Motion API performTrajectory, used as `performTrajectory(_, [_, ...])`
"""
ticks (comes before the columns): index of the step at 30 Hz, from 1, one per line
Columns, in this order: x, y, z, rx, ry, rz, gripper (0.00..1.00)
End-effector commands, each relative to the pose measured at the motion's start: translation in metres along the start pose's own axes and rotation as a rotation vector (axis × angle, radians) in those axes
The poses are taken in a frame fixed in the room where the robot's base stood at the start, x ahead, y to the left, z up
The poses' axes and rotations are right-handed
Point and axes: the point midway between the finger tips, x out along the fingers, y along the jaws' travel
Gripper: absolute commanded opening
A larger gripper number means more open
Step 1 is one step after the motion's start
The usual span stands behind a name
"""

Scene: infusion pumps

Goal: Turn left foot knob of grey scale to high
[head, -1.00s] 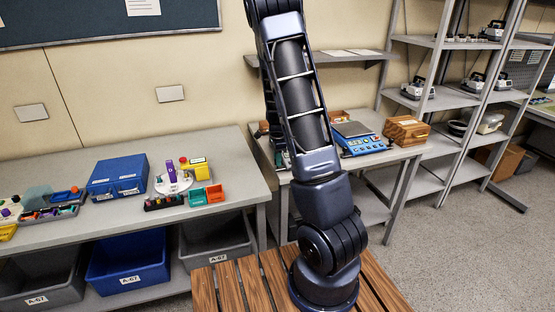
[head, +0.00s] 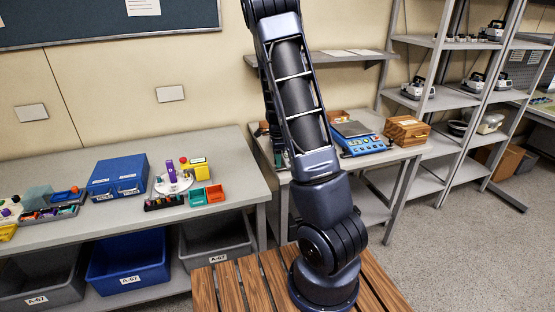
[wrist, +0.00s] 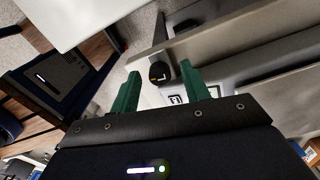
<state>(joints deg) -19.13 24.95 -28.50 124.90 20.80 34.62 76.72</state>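In the wrist view, a small round black knob (wrist: 159,72) with a white mark on its face shows between the two green fingertips of my gripper (wrist: 160,73). The fingers are apart, with a gap on each side of the knob, so the gripper is open. How deep the knob sits between the fingers cannot be told. Grey surfaces (wrist: 230,70) lie around and behind the knob; whether they belong to the grey scale is not clear.
In the head view, a blue scale (head: 360,143) and a wooden box (head: 407,131) stand on the back table (head: 405,154). A wall shelf (head: 345,57) hangs above it. The left table holds a blue case (head: 118,177) and small coloured items. Open floor lies at right.

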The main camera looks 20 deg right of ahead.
Motion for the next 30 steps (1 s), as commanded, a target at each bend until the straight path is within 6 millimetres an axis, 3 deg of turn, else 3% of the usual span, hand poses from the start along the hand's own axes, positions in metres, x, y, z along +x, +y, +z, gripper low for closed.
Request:
performTrajectory(11, [-0.006,0.0,0.0,-0.001,0.0,-0.002,0.46])
performTrajectory(24, [-0.079,-0.001,0.0,-0.002,-0.001,-0.003,0.46])
performTrajectory(30, [-0.101,0.0,0.0,-0.002,0.0,-0.001,0.46])
